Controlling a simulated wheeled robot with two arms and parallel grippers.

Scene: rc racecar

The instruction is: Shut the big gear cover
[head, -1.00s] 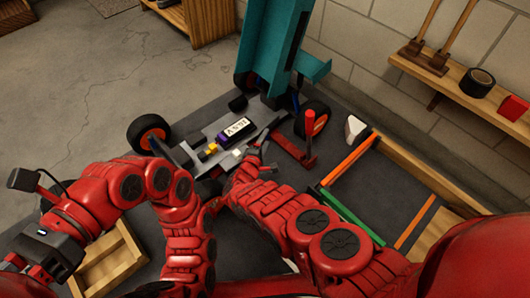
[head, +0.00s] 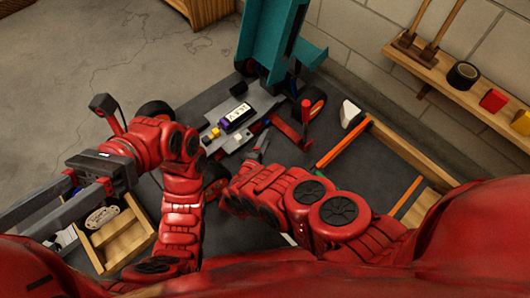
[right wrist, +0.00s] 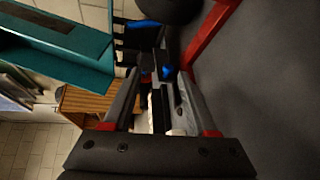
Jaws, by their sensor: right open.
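The car (head: 212,143) stands on the dark bench mat with its chassis exposed, and its teal body shell (head: 262,38) is tilted up at the far end. It carries a dark battery-like block with a white label (head: 237,117) and small yellow parts. I cannot single out the big gear cover. My right gripper (head: 262,143) is open at the near right of the chassis, apart from the labelled block. In the right wrist view its spread fingers (right wrist: 160,78) frame dark chassis parts with blue pieces. My left gripper (head: 20,228) is open and empty at the far left, away from the car.
A red bracket with an upright post (head: 306,112) stands right of the chassis. A wooden tray (head: 118,238) lies at the left. A wood-framed area (head: 405,150) with orange strips and a wall shelf (head: 432,72) are at the right.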

